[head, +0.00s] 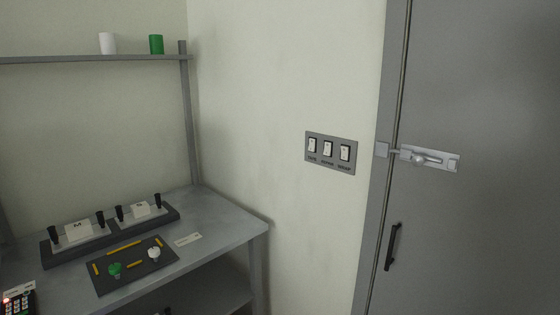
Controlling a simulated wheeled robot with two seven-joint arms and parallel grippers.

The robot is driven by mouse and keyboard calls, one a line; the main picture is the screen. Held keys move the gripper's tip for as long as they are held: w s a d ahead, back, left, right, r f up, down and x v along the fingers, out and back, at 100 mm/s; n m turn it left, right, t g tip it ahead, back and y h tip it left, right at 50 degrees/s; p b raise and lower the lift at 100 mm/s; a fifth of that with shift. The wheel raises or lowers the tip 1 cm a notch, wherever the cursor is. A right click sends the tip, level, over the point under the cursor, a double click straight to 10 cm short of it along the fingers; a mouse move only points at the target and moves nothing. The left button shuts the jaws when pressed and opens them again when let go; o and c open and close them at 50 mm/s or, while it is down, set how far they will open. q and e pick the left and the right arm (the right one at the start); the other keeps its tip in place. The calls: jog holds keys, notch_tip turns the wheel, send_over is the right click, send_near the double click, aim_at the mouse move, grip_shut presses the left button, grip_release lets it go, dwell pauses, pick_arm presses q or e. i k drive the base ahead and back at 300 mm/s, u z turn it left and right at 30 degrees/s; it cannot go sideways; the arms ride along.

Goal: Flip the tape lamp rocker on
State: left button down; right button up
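A grey switch plate (331,167) is fixed on the pale wall between the shelf unit and the grey door. It carries three white rockers side by side: a left rocker (312,145), a middle rocker (327,149) and a right rocker (345,153). Small labels sit under each rocker, too small to read for certain, so I cannot tell surely which one is the tape lamp rocker. I cannot tell which way each rocker is tilted. Neither of my grippers shows in the head view.
A grey door (480,230) with a slide bolt (430,158) and a black handle (392,246) stands right. A grey bench (215,226) at left bears a dark panel (145,277) and black-knobbed fixtures (78,232). The wall before the plate is clear.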

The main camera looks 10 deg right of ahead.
aim_at(312, 147)
jog(key=k, duration=0.65)
jog(key=u, duration=0.7)
jog(key=i, duration=0.65)
jog(key=u, duration=0.5)
jog(key=i, duration=0.8)
jog(key=z, duration=1)
jog(key=i, duration=0.4)
jog(key=z, duration=0.35)
